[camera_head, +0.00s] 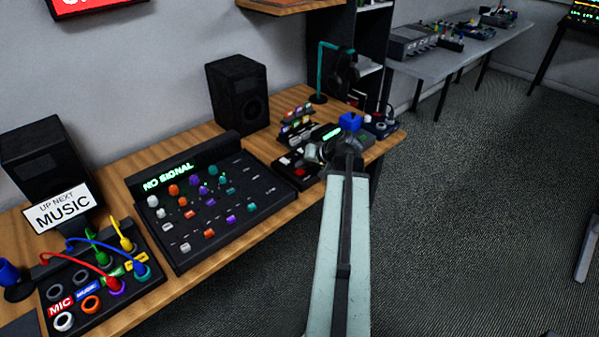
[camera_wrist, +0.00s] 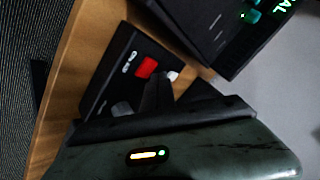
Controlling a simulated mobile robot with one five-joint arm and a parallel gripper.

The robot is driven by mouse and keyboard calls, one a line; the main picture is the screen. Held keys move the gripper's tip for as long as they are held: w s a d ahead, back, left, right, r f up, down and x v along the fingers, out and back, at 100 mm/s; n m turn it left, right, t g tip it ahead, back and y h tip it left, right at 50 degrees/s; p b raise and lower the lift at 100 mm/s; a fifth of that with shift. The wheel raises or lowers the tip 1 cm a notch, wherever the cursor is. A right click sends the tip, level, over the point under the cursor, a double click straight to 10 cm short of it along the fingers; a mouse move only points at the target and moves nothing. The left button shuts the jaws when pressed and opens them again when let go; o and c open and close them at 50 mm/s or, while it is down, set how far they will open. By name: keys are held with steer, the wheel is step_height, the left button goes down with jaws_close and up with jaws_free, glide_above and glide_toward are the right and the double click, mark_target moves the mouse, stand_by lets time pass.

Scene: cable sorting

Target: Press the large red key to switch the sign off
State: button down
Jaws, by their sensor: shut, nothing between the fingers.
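The large red key (camera_wrist: 146,67) sits on a small black panel (camera_wrist: 112,82) with white lettering, in the wrist view. In the head view the red key (camera_head: 300,172) is a small red patch just left of my gripper (camera_head: 318,152). In the wrist view my dark gripper (camera_wrist: 160,88) is shut and empty, its tip close beside the red key's lower right. I cannot tell whether it touches. The sign (camera_head: 95,4) on the wall glows red with white letters, cut off by the top edge.
A mixer (camera_head: 215,208) reading "NO SIGNAL" stands left of the panel. A small rack of coloured blocks (camera_head: 297,122) and a headphone stand (camera_head: 319,75) are behind. A patch box (camera_head: 108,290) with cables is at the left.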

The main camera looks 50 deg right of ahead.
mark_target(302, 173)
steer(key=shift+f+b, duration=0.45)
stand_by(0.5)
steer(key=shift+r, duration=0.1)
steer(key=shift+r+p, duration=0.35)
steer(key=shift+p, duration=0.1)
step_height(302, 173, up, 6)
steer(key=p, duration=0.6)
